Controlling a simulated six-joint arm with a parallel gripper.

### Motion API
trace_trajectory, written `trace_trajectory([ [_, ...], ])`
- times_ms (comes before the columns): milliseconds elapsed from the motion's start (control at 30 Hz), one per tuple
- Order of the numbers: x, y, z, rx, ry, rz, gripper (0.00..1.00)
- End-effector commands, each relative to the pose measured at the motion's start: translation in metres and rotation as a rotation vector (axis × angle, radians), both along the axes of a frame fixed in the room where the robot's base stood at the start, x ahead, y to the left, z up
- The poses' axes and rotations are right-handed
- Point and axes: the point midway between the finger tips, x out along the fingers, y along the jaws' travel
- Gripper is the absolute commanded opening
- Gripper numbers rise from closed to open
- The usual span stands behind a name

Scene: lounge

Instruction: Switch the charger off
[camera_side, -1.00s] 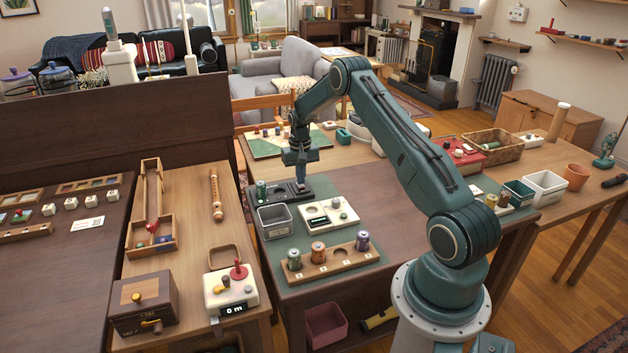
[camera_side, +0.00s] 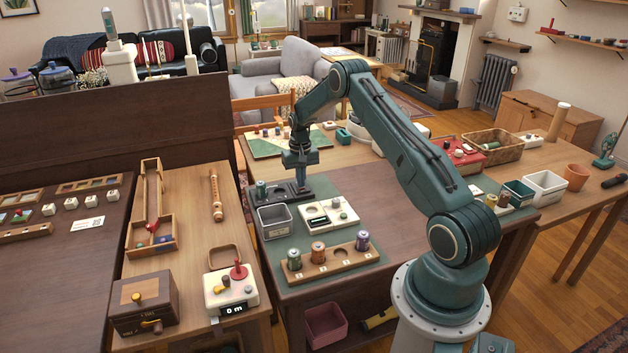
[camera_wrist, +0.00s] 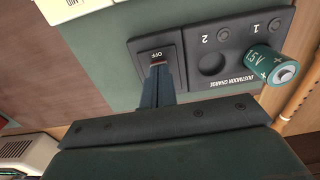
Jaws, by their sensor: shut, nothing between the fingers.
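The charger is a dark grey box (camera_side: 283,197) at the far left corner of the green mat; it also shows in the wrist view (camera_wrist: 230,45), lettered "DUSTMOON CHARGE". A teal battery (camera_wrist: 270,66) stands in its slot 1, and slot 2 is empty. At the other end is a black rocker switch (camera_wrist: 161,54) with "OFF" lettered on its visible part and a thin reddish strip beside my fingertips. My gripper (camera_side: 301,182) points down, shut and empty. In the wrist view its fingertips (camera_wrist: 158,70) are at the switch and hide its near part; I cannot tell whether they touch.
A grey open bin (camera_side: 274,221) and a white device (camera_side: 329,214) stand close in front of the charger. A wooden rack (camera_side: 332,262) with several batteries is nearer. The mat right of the charger is clear.

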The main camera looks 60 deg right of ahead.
Motion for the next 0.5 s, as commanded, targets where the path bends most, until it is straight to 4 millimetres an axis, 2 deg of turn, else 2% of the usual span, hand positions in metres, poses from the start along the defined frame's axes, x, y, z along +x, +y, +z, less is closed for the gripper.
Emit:
trace_trajectory([
  [267, 0.0, 0.0, -0.002, 0.0, 0.0, 0.0, 0.0],
  [500, 0.0, 0.0, 0.01, 0.0, 0.0, 0.0, 0.0],
])
